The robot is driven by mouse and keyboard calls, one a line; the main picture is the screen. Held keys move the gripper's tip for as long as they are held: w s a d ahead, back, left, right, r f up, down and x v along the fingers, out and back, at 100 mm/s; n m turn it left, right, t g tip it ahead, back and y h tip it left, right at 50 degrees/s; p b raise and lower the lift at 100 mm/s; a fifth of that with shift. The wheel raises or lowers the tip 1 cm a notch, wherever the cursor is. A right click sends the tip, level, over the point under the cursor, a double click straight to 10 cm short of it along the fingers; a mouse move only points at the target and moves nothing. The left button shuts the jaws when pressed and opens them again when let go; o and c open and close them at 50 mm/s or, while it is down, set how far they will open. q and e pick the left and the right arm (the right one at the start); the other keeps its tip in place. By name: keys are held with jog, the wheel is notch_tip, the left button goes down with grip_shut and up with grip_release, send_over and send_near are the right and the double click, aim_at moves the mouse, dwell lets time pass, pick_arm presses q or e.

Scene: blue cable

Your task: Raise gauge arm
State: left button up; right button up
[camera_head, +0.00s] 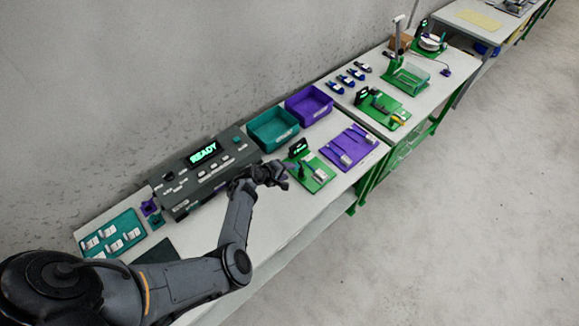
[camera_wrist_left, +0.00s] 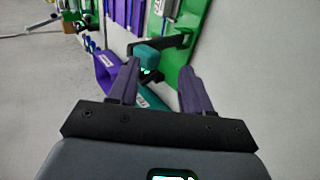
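The green gauge fixture (camera_head: 319,178) stands near the table's front edge, with a small lit display (camera_head: 299,148) at its back. In the left wrist view its green base (camera_wrist_left: 192,45) carries a black arm (camera_wrist_left: 172,44) with a teal block (camera_wrist_left: 146,56) on its end. My left gripper (camera_head: 284,177) is just left of the fixture in the head view. Its two purple-grey fingers (camera_wrist_left: 160,70) are spread apart, with the teal block between or just beyond the tips; I cannot tell if they touch it. My right gripper is not in view.
The dark console (camera_head: 204,172) reading READY lies left of the gripper. A teal bin (camera_head: 272,129) and a purple bin (camera_head: 309,104) stand behind. A purple tray (camera_head: 350,147) lies right of the fixture. The table front (camera_head: 290,222) is clear.

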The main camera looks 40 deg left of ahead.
pick_arm(q)
jog(key=s+r+p, duration=0.1)
jog(key=s+p, duration=0.5)
jog(key=s, duration=0.1)
jog(key=shift+a+r, duration=0.3)
jog(key=shift+a, duration=0.05)
dwell(0.4)
dwell(0.4)
jog(key=p+v, duration=0.2)
jog(key=v, duration=0.8)
jog(key=shift+s+r, duration=0.2)
jog(key=shift+s, duration=0.1)
